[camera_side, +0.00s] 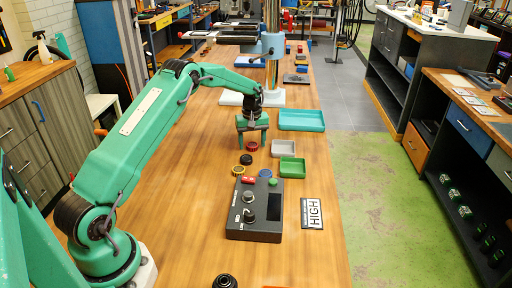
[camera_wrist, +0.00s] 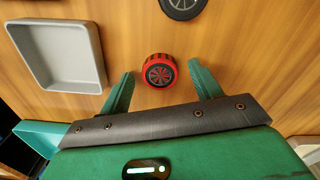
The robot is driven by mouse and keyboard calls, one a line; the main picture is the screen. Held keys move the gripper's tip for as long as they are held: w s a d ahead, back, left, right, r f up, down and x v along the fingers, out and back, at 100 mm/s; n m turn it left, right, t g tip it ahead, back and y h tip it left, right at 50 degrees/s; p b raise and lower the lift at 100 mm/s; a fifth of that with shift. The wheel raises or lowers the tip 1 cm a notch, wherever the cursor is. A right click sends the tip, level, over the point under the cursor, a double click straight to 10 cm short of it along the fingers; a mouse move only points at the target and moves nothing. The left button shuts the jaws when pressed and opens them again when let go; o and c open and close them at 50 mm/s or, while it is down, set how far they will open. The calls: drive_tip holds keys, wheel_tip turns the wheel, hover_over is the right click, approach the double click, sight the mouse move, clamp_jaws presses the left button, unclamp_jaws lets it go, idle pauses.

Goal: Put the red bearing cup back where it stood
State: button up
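The red bearing cup (camera_side: 252,147) sits on the wooden bench. In the wrist view the red bearing cup (camera_wrist: 160,70) shows a dark spoked face and a ribbed red rim. My gripper (camera_side: 251,142) is open above the bench, with one finger on each side of the cup in the picture. In the wrist view my gripper (camera_wrist: 161,74) has its two green fingers apart, with a gap between each finger and the cup. I cannot tell how far the fingertips are above the bench.
Near the cup are a black cup (camera_side: 246,160), a yellow cup (camera_side: 238,171) and a blue cup (camera_side: 265,174). To the right stand a grey tray (camera_side: 284,149), a green tray (camera_side: 292,168) and a teal tray (camera_side: 302,120). A dark control box (camera_side: 262,225) lies nearer the camera, beside a HIGH card (camera_side: 312,212).

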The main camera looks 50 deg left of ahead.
sight(252, 145)
wheel_tip(252, 145, up, 7)
drive_tip(key=shift+r, duration=0.45)
idle(0.5)
drive_tip(key=shift+r, duration=0.1)
